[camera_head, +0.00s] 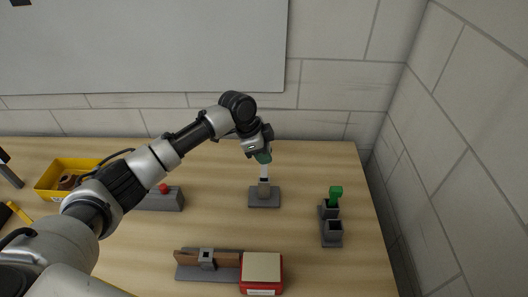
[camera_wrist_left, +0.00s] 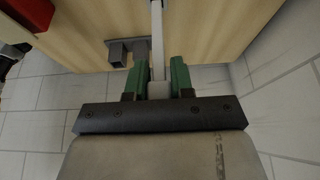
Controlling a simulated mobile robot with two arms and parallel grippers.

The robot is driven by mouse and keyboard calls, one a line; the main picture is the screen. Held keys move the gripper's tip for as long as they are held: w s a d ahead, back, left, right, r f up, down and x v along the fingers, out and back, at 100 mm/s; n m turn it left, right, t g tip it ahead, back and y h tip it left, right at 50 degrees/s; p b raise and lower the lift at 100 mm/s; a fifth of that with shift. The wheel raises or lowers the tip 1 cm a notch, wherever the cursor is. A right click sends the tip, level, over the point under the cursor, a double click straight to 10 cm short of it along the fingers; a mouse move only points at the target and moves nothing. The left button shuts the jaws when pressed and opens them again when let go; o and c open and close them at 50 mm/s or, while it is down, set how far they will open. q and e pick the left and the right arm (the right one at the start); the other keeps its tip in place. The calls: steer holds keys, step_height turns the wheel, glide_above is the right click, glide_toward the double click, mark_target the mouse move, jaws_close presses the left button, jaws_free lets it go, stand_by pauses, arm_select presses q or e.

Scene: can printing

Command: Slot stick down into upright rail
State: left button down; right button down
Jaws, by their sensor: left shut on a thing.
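My left gripper (camera_head: 263,158) is shut on the upper end of a pale stick (camera_head: 264,172) that points downward. The stick also shows between the green fingers in the left wrist view (camera_wrist_left: 157,60). Below the gripper, the grey upright rail (camera_head: 264,188) stands on a square grey base (camera_head: 264,202) on the table. The stick's lower end lines up with the rail's top in the head view. I cannot tell whether it is inside the rail or just above it. My right gripper is not in view.
A grey stand with square sockets and a green piece (camera_head: 335,193) is to the right. A red box (camera_head: 261,286) and a brown-and-grey fixture (camera_head: 207,267) are in front. A yellow bin (camera_head: 52,191) and a red-button box (camera_head: 172,200) are left. Table around the rail is clear.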

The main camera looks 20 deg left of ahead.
mark_target(264, 177)
arm_select(q)
steer(key=shift+p, duration=0.35)
steer(key=shift+f+b, duration=0.75)
steer(key=shift+f, duration=0.7)
steer(key=shift+f+b, duration=1.55)
steer(key=shift+f, duration=1.25)
steer(key=c, duration=0.9)
jaws_free()
steer(key=b+v, duration=0.2)
steer(key=v, duration=0.9)
